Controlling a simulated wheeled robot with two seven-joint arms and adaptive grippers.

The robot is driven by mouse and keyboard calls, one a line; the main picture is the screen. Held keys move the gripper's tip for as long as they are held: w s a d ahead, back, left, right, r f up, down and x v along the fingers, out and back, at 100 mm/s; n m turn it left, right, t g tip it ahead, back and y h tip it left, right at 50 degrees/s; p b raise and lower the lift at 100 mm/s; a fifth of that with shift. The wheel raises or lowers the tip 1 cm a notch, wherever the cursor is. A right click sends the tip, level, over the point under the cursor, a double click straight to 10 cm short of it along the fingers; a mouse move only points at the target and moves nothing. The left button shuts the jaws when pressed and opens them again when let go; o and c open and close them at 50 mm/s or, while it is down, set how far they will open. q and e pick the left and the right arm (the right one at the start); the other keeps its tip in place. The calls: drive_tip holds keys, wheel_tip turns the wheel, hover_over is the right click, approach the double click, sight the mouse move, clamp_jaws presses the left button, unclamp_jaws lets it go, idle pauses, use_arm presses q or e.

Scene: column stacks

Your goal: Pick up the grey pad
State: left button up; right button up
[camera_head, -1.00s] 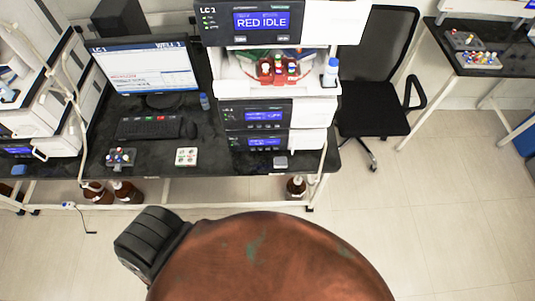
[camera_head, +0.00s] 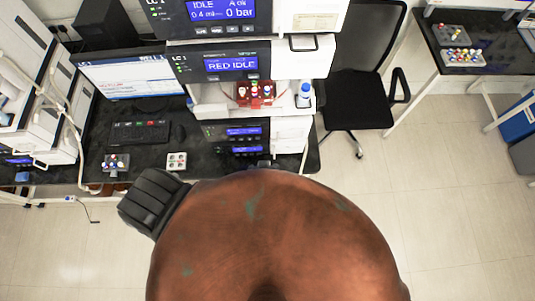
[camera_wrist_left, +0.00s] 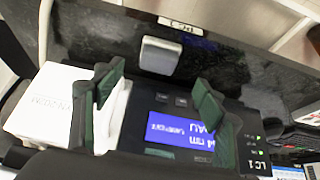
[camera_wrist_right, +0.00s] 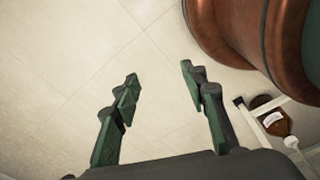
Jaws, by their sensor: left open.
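The grey pad (camera_wrist_left: 160,55) is a small light-grey rounded block lying on the black bench top, close to its edge, in the left wrist view. My left gripper (camera_wrist_left: 156,88) is open and empty, its two green-tipped fingers spread. The pad appears beyond the fingertips and between their lines, apart from both. In the head view the pad is hard to make out, near the top edge of my brown body. My right gripper (camera_wrist_right: 160,77) is open and empty over the pale floor in the right wrist view.
A stack of instruments with a blue display (camera_wrist_left: 182,130) and a white box (camera_wrist_left: 58,100) stand right beside the pad. A chair (camera_head: 355,100) stands right of the stack.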

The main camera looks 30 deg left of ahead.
use_arm(q)
drive_tip(key=shift+w+f, duration=0.65)
drive_tip(key=shift+w, duration=0.05)
drive_tip(key=shift+s+a+f, duration=0.1)
drive_tip(key=shift+a+f, duration=0.1)
drive_tip(key=shift+f, duration=0.1)
drive_tip(key=p+x, duration=0.1)
drive_tip(key=x, duration=0.2)
drive_tip(key=shift+a+r, duration=0.15)
drive_tip(key=shift+x, duration=1.1)
drive_tip(key=shift+c, duration=1.3)
drive_tip(key=c, duration=0.9)
drive_tip(key=shift+c, duration=0.4)
use_arm(e)
drive_tip(key=shift+s+r, duration=0.15)
drive_tip(key=shift+r, duration=0.4)
